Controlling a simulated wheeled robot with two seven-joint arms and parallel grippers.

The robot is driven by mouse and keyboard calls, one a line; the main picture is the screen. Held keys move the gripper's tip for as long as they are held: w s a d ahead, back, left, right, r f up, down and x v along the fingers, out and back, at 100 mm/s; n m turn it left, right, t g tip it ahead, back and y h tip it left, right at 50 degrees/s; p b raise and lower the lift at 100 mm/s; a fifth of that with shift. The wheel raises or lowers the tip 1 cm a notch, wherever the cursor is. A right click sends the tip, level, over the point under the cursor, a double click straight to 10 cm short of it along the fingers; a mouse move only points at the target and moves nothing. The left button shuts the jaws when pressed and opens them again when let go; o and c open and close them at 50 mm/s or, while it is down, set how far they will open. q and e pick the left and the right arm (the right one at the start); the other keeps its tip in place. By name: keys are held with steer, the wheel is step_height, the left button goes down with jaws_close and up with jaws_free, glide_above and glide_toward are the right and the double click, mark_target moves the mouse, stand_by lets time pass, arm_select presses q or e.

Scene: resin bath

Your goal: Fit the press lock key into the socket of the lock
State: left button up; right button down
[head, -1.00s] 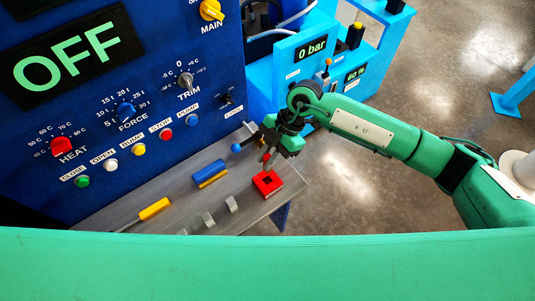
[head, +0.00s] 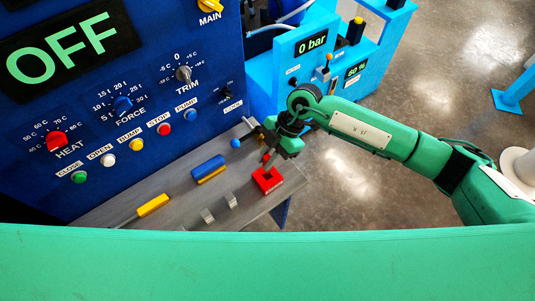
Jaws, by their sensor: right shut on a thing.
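The lock is a red block (head: 276,186) with a dark square socket in its top, near the right end of the grey shelf. My right gripper (head: 266,158) points down just above the block and is shut on a small red piece, apparently the press lock key (head: 266,171). The key's lower end is at the dark socket. I cannot tell how deep it sits, as the fingers and the small size hide this. My left gripper is not in view.
A blue and yellow block (head: 208,169), a yellow-handled tool (head: 153,205) and small grey blocks (head: 207,215) lie on the grey shelf (head: 180,190). A blue control panel (head: 165,45) rises behind it. A blue-knobbed lever (head: 236,143) stands near the gripper.

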steer(key=shift+f+b, duration=0.45)
steer(key=shift+f, duration=0.8)
steer(key=shift+p, duration=0.8)
stand_by(0.6)
steer(key=shift+f+b, duration=0.7)
steer(key=shift+f, duration=0.9)
steer(key=c, duration=1.3)
jaws_free()
steer(key=shift+o, duration=0.2)
steer(key=b+v, duration=0.3)
steer(key=v, duration=1)
steer(key=shift+w+d+r, duration=0.15)
steer(key=shift+d+r, duration=0.05)
steer(key=shift+r, duration=0.1)
